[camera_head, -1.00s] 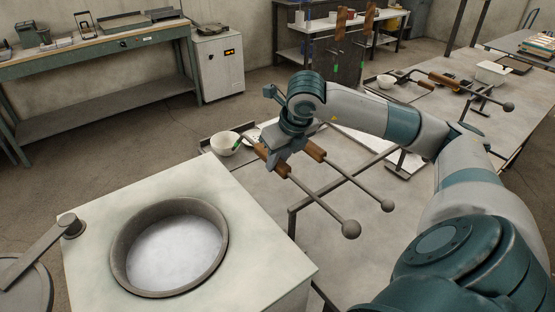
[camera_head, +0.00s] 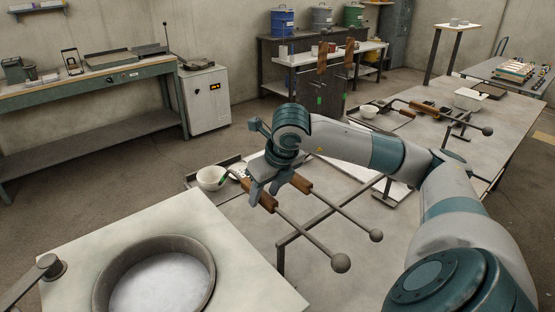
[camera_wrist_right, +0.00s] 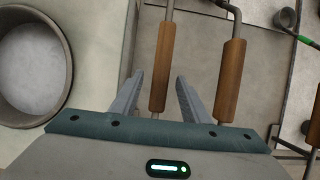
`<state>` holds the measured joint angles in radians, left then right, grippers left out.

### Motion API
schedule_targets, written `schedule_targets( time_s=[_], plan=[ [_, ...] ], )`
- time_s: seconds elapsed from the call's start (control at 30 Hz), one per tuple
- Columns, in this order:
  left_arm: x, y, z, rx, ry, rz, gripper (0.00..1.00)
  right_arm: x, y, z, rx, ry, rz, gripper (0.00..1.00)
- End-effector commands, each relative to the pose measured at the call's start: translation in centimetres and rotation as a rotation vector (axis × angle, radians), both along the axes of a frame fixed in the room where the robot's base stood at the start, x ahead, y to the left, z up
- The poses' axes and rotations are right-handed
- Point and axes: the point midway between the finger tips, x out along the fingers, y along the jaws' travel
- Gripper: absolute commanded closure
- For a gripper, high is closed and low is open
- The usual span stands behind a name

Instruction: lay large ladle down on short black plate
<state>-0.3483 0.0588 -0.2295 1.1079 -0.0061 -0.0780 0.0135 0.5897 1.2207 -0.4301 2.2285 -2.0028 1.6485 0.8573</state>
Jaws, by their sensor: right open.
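Two rods with brown wooden handles and round ends lie across a metal stand. The nearer one (camera_head: 340,262) looks larger; it is likely the large ladle, and the other (camera_head: 376,235) lies behind it. My right gripper (camera_head: 268,190) is at the handles. In the right wrist view my right gripper (camera_wrist_right: 158,95) is open, with one wooden handle (camera_wrist_right: 160,65) between its fingers and the second handle (camera_wrist_right: 231,80) outside, to the right. I cannot tell contact. A dark plate-like surface (camera_head: 196,178) lies beside the white bowl, partly hidden. My left gripper is out of view.
A round vat (camera_head: 103,288) stands in a pale block at the lower left. A white bowl (camera_head: 211,178) stands on the table behind my gripper. The metal stand (camera_head: 279,258) supports the rods. More handled tools lie farther right on the table (camera_head: 440,165).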

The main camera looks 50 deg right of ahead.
Motion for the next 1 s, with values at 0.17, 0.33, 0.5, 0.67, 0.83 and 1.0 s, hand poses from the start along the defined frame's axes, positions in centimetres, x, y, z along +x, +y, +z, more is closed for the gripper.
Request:
schedule_targets(
  time_s=[0.17, 0.33, 0.5, 0.67, 0.83, 1.0],
  plan=[
    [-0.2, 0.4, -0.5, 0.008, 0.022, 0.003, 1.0, -0.9, 0.1, 2.6, -0.002, -0.008, 0.002, 0.58],
    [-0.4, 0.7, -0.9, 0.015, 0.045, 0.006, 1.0, -2.2, 0.3, 5.8, 0.0, -0.009, 0.001, 0.58],
    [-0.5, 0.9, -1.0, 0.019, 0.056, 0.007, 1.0, -3.4, 0.4, 8.8, 0.0, -0.009, 0.0, 0.58],
    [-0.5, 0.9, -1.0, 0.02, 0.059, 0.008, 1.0, -4.5, 0.6, 11.4, 0.0, -0.009, 0.001, 0.58],
    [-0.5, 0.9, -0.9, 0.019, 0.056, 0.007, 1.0, -5.4, 0.7, 13.6, 0.0, -0.009, 0.001, 0.58],
    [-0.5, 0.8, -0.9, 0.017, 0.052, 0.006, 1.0, -6.0, 0.8, 14.9, 0.0, -0.006, 0.0, 0.58]
  ],
)
